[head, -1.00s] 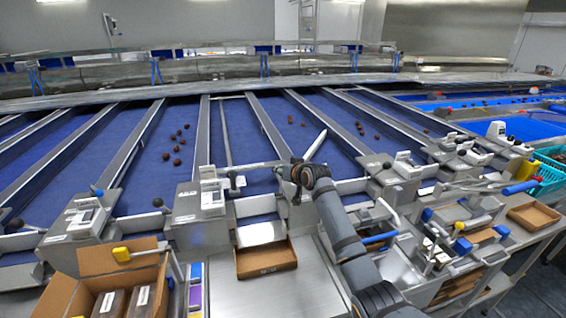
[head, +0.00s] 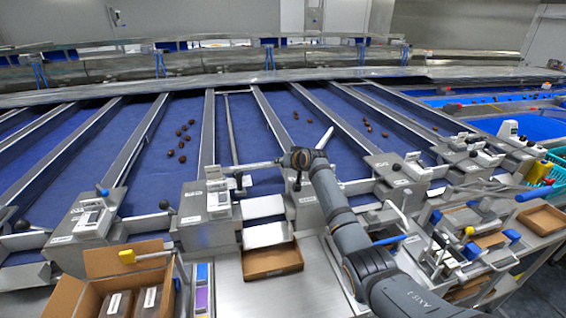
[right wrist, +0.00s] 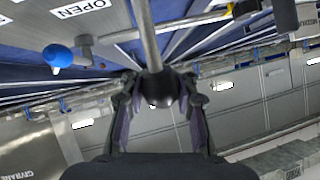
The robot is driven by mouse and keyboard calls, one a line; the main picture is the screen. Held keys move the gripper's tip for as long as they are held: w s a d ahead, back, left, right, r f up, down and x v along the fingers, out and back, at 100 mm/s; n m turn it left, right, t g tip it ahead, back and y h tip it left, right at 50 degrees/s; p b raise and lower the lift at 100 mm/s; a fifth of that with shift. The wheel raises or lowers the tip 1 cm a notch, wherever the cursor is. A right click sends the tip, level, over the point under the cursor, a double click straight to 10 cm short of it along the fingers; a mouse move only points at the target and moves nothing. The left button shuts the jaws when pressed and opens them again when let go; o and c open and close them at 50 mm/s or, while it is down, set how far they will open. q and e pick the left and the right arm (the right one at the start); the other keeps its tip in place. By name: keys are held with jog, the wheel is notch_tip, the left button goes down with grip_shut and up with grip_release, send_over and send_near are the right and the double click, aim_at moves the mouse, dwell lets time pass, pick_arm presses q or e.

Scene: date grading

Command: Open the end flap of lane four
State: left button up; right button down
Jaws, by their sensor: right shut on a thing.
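My right arm reaches over the front of the lanes, and my right gripper (head: 297,182) is beside a grey lane-end box (head: 308,212). In the right wrist view my right gripper (right wrist: 160,112) is shut on a black ball knob (right wrist: 160,90) at the end of a metal rod (right wrist: 149,35). An "OPEN" label (right wrist: 85,8) and a blue knob (right wrist: 60,57) lie to its left. In the head view the arm partly hides the knob, and I cannot read the lane number. A pale plate (head: 268,235) lies at this lane's front end. My left gripper is out of view.
An open brown tray (head: 272,262) stands below the pale plate. A cardboard box (head: 125,262) with packs is at the front left. Lane-end boxes with levers stand on both sides, and a black knob (head: 164,205) is one lane left. Dates (head: 183,135) lie on the blue lanes.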

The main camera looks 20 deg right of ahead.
jog(key=shift+s+f, duration=0.15)
jog(key=shift+f, duration=0.35)
dwell(0.6)
jog(key=c, duration=1.6)
grip_release()
jog(key=o, duration=0.6)
jog(key=shift+d+r, duration=0.1)
jog(key=shift+d, duration=0.1)
jog(key=shift+a+r, duration=0.1)
jog(key=shift+r, duration=0.05)
jog(key=v, duration=1.2)
